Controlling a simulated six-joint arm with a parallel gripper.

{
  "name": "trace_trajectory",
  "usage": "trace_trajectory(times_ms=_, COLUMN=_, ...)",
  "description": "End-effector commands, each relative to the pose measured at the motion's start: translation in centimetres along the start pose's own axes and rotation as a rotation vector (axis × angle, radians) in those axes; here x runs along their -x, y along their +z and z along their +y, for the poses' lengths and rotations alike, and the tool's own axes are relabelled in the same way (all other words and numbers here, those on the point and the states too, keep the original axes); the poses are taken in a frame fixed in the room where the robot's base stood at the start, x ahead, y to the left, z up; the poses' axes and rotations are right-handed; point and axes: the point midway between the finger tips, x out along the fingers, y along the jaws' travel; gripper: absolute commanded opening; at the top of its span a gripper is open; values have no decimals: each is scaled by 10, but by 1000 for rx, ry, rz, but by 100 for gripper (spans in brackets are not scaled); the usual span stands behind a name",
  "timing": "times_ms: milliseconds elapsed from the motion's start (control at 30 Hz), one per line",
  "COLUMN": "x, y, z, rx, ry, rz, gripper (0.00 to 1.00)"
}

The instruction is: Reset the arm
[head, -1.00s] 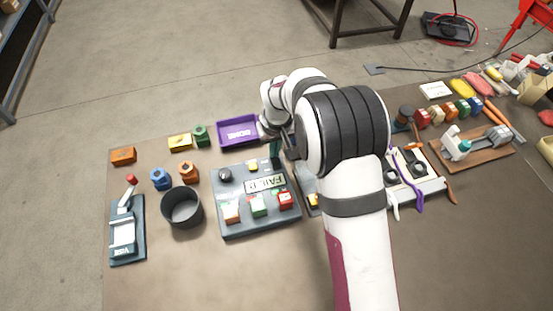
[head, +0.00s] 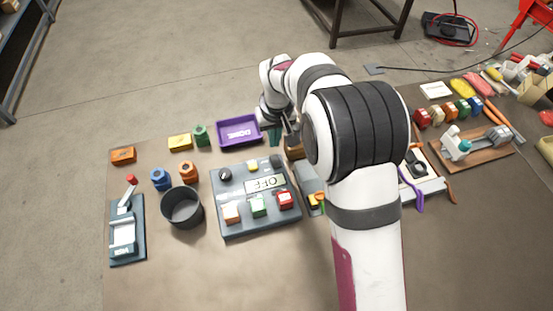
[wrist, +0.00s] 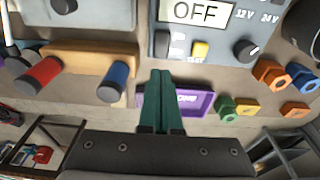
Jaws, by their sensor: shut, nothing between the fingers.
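My gripper (head: 276,138) is above the far edge of the control panel, near the purple tray. In the wrist view its two green fingers (wrist: 157,95) are together with nothing between them. The grey control panel (head: 229,211) has a display (head: 265,184) that reads OFF, also legible in the wrist view (wrist: 195,11). The panel carries a black knob (head: 225,174), a yellow button (head: 253,166), and orange, green and red buttons along its near side. The fingers appear apart from the panel. My arm covers part of the bench right of the panel.
A purple tray (head: 219,138) marked DONE lies behind the panel. A wooden rack (wrist: 82,54) holds red and blue handles. The near bench is clear.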

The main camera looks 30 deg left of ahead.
Motion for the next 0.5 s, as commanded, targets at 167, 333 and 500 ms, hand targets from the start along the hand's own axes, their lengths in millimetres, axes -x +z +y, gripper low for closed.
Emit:
trace_trajectory(times_ms=167, x=16, y=-3, z=0, rx=0, ry=0, rz=1, gripper=0)
trace_trajectory(times_ms=333, x=18, y=-3, z=0, rx=1, ry=0, rz=0, gripper=0)
trace_trajectory(times_ms=500, x=18, y=-3, z=0, rx=1, ry=0, rz=0, gripper=0)
